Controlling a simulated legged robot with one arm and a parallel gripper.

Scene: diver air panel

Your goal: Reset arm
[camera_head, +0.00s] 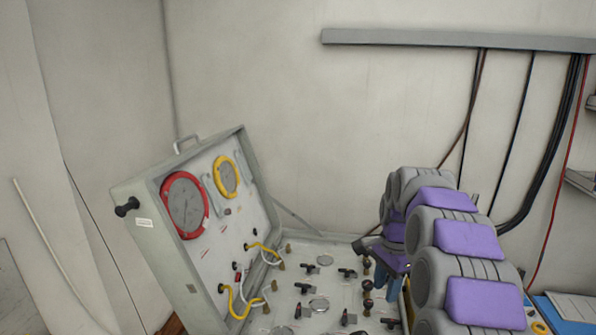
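The diver air panel (205,215) is an open grey case standing left of centre. Its raised lid carries a red-rimmed gauge (185,205), a yellow-rimmed gauge (227,176) and yellow hoses (238,303). Its lower panel (335,262) lies flat with several dark valves and knobs. My grey and purple arm rises on the right and bends over the right side of the lower panel. My gripper (367,246) seems to be at the far end of the arm, small and mostly hidden behind its links. I cannot tell whether its fingers are open or touching anything.
A grey rail (450,39) runs along the back wall, with black and red cables (560,140) hanging from it on the right. A blue item with a pale sheet (572,307) lies at the lower right. The wall area above the case is clear.

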